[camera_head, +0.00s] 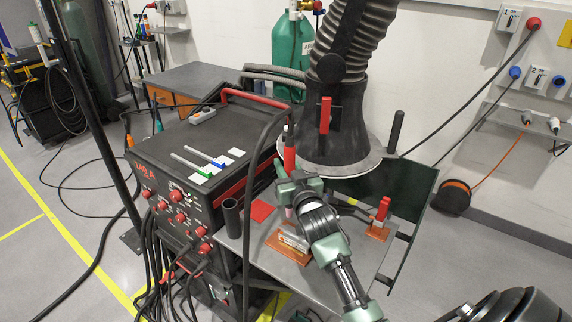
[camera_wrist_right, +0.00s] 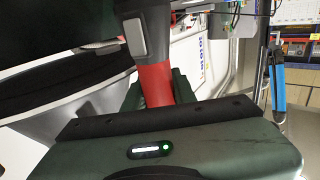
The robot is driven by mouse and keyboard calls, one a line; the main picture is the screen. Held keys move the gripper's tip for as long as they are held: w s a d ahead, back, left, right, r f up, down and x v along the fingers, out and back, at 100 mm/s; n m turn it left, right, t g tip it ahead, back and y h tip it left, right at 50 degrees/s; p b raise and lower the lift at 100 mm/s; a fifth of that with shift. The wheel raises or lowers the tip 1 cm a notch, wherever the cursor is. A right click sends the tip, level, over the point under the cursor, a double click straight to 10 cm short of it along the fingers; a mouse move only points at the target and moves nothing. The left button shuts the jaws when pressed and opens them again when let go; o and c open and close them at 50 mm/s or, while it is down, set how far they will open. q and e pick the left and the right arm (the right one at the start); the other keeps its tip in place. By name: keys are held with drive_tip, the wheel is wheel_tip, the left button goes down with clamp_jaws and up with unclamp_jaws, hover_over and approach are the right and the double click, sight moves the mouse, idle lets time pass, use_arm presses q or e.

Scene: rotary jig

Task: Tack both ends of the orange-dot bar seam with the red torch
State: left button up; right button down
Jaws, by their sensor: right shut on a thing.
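The red torch (camera_head: 289,157) stands roughly upright in my right gripper (camera_head: 290,186), which is shut on its handle above the small metal table. The torch's red handle (camera_wrist_right: 154,84) and a grey button also show in the right wrist view. Below the gripper, a grey metal workpiece (camera_head: 293,238) lies on an orange-brown base (camera_head: 283,249); my right arm covers part of it. I cannot make out an orange dot or the seam ends. The torch tip is hard to see, and I cannot tell whether it touches the workpiece. My left gripper is not in view.
A fume hood (camera_head: 338,140) hangs close behind the torch. A black welding machine (camera_head: 190,165) stands left, with cables in front. A red clamp-like piece (camera_head: 381,211) stands on the table's right side, beside a dark green panel (camera_head: 405,190). A red square (camera_head: 261,211) lies left of the gripper.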

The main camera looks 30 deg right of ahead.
drive_tip(key=shift+r, duration=0.1)
drive_tip(key=shift+a, duration=0.1)
drive_tip(key=shift+r+p, duration=0.1)
drive_tip(key=shift+p, duration=0.2)
wheel_tip(320, 180, down, 6)
drive_tip(key=b, duration=0.3)
drive_tip(key=shift+r+b, duration=0.1)
drive_tip(key=shift+b, duration=0.2)
idle(0.9)
drive_tip(key=shift+f, duration=0.65)
idle(0.7)
drive_tip(key=shift+r, duration=0.2)
idle(1.7)
